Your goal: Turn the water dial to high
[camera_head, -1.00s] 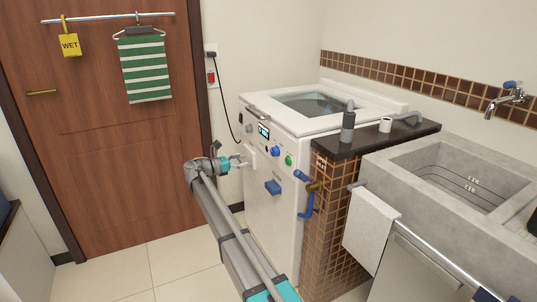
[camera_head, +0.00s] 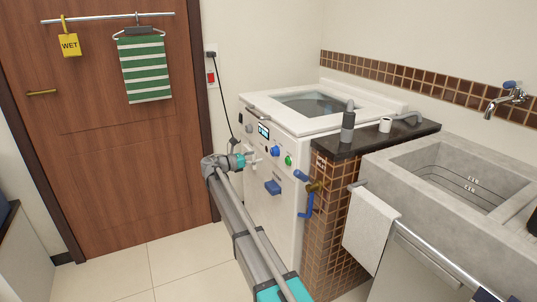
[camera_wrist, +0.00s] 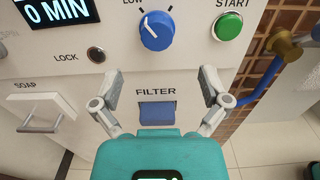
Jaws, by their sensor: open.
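The water dial is the blue knob (camera_wrist: 156,31) with a white pointer line at the top of the wrist view. Its pointer tilts up and to the left, toward the mark by the word LOW. The same blue knob (camera_head: 275,151) shows small on the white washer's front panel in the head view. My gripper (camera_wrist: 158,84) is open, with its fingers spread wide below the knob and nothing between them. In the head view my gripper (camera_head: 254,159) is just in front of the panel, left of the knob. I cannot tell whether it touches the panel.
The washer (camera_head: 288,205) has a green START button (camera_wrist: 229,26) right of the knob. A brass and blue valve (camera_head: 314,186) sticks out at the right.

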